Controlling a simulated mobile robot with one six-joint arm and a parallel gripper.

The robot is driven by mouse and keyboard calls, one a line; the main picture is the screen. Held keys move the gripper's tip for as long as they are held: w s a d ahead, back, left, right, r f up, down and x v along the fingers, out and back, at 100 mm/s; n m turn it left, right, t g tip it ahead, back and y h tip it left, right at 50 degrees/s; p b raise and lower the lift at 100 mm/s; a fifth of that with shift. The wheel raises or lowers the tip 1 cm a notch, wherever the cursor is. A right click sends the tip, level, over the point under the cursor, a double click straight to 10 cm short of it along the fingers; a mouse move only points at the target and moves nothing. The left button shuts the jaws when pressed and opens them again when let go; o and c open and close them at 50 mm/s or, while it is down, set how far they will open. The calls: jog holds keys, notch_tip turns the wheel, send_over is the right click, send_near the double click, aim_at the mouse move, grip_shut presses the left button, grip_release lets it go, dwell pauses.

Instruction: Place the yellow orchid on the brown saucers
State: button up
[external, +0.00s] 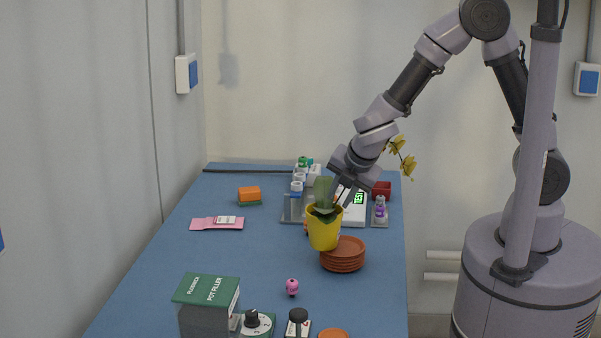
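The yellow orchid stands in a yellow pot (324,234), with green leaves and yellow flowers (398,146) that show to the right of my wrist. My gripper (339,197) reaches down to the pot's rim from the upper right and appears shut on it; the leaves partly hide the fingertips. The pot leans slightly. The brown saucers (343,262) are stacked on the blue table, just right of and below the pot in the picture. The pot overlaps the stack's left back edge in view; I cannot tell whether they touch.
A grey tray (293,213) with bottles and a scale with a green display (359,198) stand behind the pot. A pink figure (292,286), a pot filler box (207,303) and a dial (256,324) are in front. A sponge (249,195) and pink packet (216,223) lie left. The table's left middle is clear.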

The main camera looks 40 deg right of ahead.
jog(key=shift+r+p, duration=0.4)
jog(key=shift+r, duration=0.05)
jog(key=p+v, duration=0.4)
jog(key=v, duration=0.7)
jog(key=shift+s+p, duration=0.3)
jog(key=shift+s, duration=0.05)
jog(key=shift+r, duration=0.1)
jog(key=s+d+r+m+y+b, duration=0.1)
jog(key=s+d+m+b, duration=0.3)
jog(key=d+m, duration=0.5)
jog(key=s+d+r+m+y+b, duration=0.2)
jog(key=d+m, duration=0.7)
jog(key=m, duration=0.9)
jog(key=s+b, duration=0.2)
jog(key=s, duration=0.2)
jog(key=shift+s+r+m+g, duration=0.3)
jog(key=shift+s+r+m, duration=0.05)
jog(key=shift+m, duration=0.05)
